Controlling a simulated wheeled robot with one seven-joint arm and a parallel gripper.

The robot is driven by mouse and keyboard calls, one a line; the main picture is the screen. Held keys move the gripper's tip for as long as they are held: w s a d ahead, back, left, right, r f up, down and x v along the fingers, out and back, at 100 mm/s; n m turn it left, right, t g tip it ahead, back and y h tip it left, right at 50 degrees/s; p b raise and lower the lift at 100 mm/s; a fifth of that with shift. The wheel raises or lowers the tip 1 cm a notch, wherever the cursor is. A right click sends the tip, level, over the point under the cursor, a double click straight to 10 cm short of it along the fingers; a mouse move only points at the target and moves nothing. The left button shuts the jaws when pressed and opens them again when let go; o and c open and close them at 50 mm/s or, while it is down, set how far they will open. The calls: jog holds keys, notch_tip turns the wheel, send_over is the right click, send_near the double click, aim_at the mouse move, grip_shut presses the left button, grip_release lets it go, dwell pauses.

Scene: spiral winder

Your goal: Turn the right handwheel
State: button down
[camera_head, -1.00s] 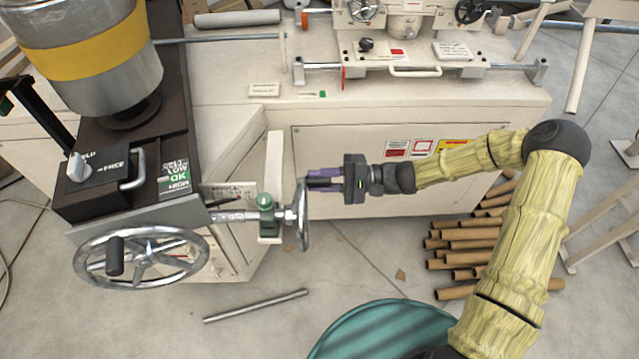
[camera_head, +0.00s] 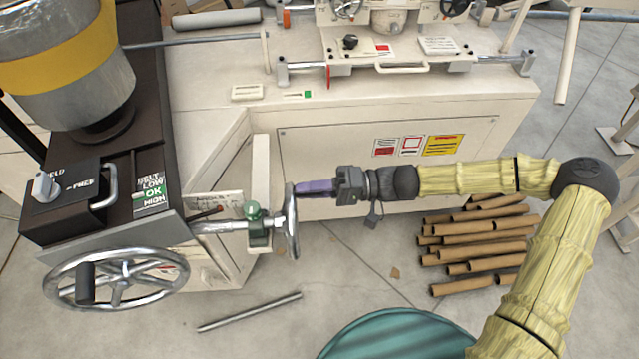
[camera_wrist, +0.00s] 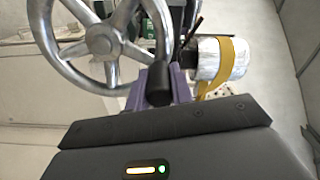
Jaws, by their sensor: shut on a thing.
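The right handwheel (camera_head: 292,228) is a small metal wheel, seen nearly edge-on at the end of a metal shaft. In the wrist view its spoked face and hub (camera_wrist: 103,40) show at the upper left. My gripper (camera_head: 313,188) reaches it from the right, with its purple fingers at the upper part of the rim. In the wrist view the fingers are shut on the wheel's dark handle (camera_wrist: 158,88), one on each side of it. In the head view the handle is hidden by the fingers.
A larger handwheel (camera_head: 120,282) with a black knob is at the lower left. A green clamp (camera_head: 255,222) sits on the shaft. A metal rod (camera_head: 250,312) lies on the floor, cardboard tubes (camera_head: 480,243) are piled at right, and a beige machine panel (camera_head: 340,155) stands behind my gripper.

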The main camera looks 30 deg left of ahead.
jog(key=shift+s, duration=0.1)
dwell(0.4)
jog(key=c, duration=1.2)
grip_release()
jog(key=shift+d, duration=0.1)
jog(key=shift+c, duration=0.2)
jog(key=v, duration=1.7)
jog(key=shift+d, duration=0.1)
